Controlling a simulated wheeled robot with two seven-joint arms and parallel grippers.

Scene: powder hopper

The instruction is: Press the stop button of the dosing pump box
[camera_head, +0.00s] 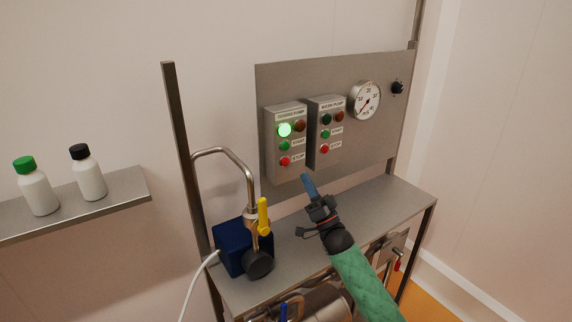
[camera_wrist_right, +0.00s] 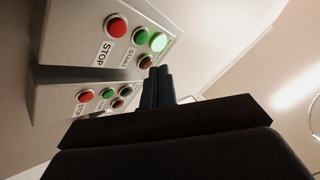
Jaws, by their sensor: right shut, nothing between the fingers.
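The dosing pump box (camera_head: 273,148) is the left of two grey boxes on the metal panel. Its green lamp is lit, with a dark red lamp beside it. Its green start button (camera_head: 284,146) is above its red stop button (camera_head: 285,161). In the right wrist view the stop button (camera_wrist_right: 116,27) is at the upper left, beside its STOP label. My right gripper (camera_head: 306,179) is shut and empty, below and right of the stop button and apart from it. Its fingers also show in the wrist view (camera_wrist_right: 158,76). My left gripper is not in view.
Below, a steel shelf (camera_head: 350,207) carries a curved pipe (camera_head: 246,170) with a yellow handle and a blue block (camera_head: 229,244). Bottles stand on the left shelf.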

